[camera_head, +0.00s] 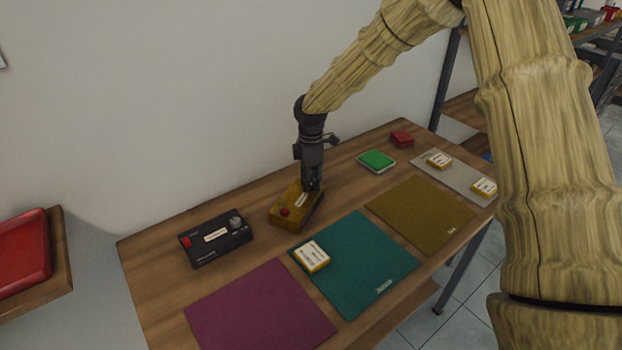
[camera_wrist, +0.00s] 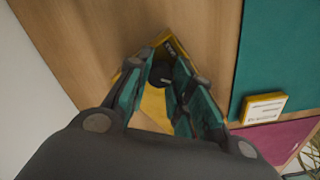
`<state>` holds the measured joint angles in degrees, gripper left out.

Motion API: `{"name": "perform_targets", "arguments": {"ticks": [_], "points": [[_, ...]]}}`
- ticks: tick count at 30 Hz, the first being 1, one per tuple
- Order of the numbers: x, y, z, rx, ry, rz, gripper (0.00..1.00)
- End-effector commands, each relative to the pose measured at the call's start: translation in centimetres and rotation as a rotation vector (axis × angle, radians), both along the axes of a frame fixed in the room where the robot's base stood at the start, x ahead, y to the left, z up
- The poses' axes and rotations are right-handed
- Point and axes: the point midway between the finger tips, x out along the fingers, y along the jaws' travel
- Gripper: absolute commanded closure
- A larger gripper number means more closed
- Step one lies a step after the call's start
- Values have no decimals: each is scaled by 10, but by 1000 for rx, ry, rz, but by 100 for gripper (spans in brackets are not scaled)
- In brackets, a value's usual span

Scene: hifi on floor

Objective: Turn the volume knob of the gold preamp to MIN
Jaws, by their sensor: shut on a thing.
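The gold preamp (camera_head: 282,217) is a small yellow-gold box on the wooden table, with a red button or knob at its left front and a pale label on top. My gripper (camera_head: 312,188) points down at its right end. In the wrist view my gripper (camera_wrist: 167,95) is shut with its teal-padded fingers on either side of a dark round knob (camera_wrist: 161,74). The gold body of the preamp (camera_wrist: 153,105) shows between and beyond the fingers. The knob is hidden by the fingers in the head view, and its pointer setting cannot be read.
A black preamp (camera_head: 216,239) with a grey knob stands to the left. Purple (camera_head: 262,306), teal (camera_head: 357,262) and olive (camera_head: 421,213) mats lie in front. A yellow-white box (camera_head: 311,256) sits on the teal mat. A green-topped box (camera_head: 376,160) and a red item (camera_head: 402,139) lie behind right.

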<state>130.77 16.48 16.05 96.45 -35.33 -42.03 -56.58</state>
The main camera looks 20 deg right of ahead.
Motion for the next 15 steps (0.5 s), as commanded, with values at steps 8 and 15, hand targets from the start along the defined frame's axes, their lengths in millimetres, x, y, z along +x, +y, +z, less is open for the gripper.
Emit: {"name": "perform_targets", "arguments": {"ticks": [8, 15], "points": [[0, 0, 0, 0, 0, 12, 100], [0, 0, 0, 0, 0, 11, 68]]}}
